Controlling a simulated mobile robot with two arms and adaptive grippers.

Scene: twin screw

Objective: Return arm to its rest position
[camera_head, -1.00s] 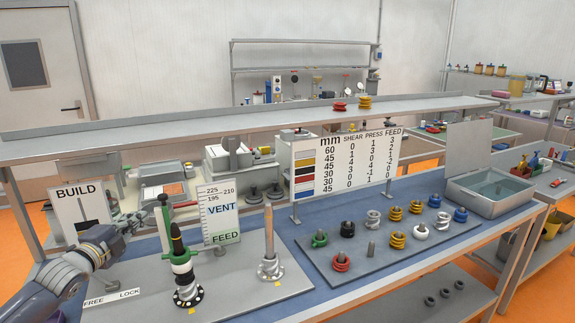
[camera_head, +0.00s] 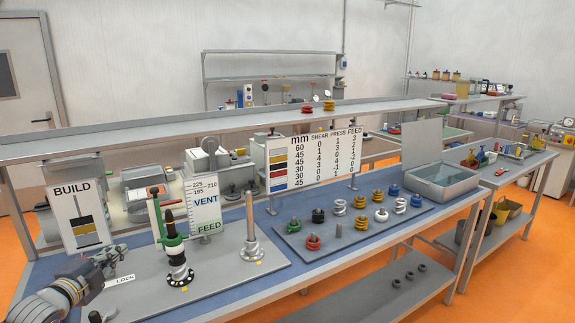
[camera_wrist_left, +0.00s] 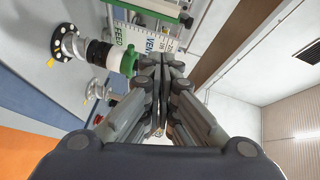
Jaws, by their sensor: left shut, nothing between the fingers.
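My left gripper (camera_head: 100,270) is at the lower left of the head view, beside the left end of the grey base plate (camera_head: 215,268). In the left wrist view (camera_wrist_left: 160,75) its fingers are together with nothing between them. The left shaft (camera_head: 170,228) stands on the plate with a green clamp near its middle, a white part below it and a flanged foot. In the wrist view that shaft's stack (camera_wrist_left: 95,50) lies beyond the fingers, apart from them. A second, bare shaft (camera_head: 250,225) stands to its right. My right gripper is not in view.
The BUILD sign (camera_head: 77,215), VENT/FEED sign (camera_head: 203,203) and number board (camera_head: 310,160) stand behind. A dark mat (camera_head: 335,250) holds several coloured rings. A grey bin (camera_head: 440,182) stands at the bench's right end. A raised shelf (camera_head: 200,127) spans the back.

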